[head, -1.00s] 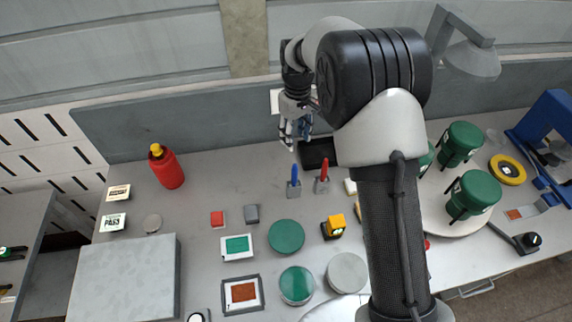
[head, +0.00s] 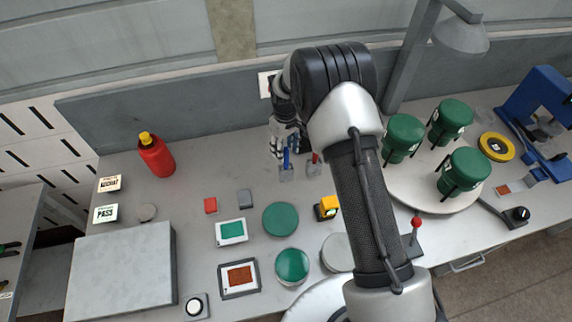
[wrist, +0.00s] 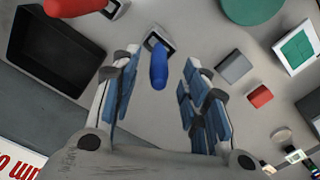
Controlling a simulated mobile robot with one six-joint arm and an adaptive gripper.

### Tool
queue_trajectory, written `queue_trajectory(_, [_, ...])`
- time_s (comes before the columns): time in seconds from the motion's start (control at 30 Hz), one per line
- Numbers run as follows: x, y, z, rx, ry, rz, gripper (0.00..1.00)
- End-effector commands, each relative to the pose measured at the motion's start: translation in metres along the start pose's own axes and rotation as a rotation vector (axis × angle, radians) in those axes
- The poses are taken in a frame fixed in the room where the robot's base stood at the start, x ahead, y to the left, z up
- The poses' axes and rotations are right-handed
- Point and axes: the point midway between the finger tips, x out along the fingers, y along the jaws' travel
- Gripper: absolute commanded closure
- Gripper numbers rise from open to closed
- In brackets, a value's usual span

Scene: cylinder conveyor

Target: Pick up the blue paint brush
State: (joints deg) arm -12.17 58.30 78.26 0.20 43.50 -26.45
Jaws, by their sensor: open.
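The blue paint brush (wrist: 159,68) stands handle-up in a small grey holder (wrist: 160,38) on the table. In the wrist view its handle lies between the two blue-padded fingers of my gripper (wrist: 160,95), with a gap on both sides. In the head view the blue brush (head: 286,158) also shows in its holder, with my gripper (head: 284,150) at it, open and empty. The brush's lower end is hidden inside the holder.
A red brush (wrist: 75,6) in a like holder stands close beside it. A black tray (wrist: 55,50) lies near the gripper. Grey (wrist: 234,67) and red (wrist: 260,96) blocks and a green disc (head: 281,219) lie nearby. A grey back panel (head: 180,108) stands behind.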

Motion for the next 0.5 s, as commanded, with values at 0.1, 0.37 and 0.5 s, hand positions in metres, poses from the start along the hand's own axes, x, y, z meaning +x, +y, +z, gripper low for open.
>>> queue_trajectory(0.1, [0.021,0.001,0.003,0.000,-0.002,-0.001,0.59])
queue_trajectory(0.37, [0.037,0.001,0.002,0.000,0.000,0.000,0.59])
queue_trajectory(0.5, [0.037,0.001,0.002,0.000,0.000,0.000,0.59])
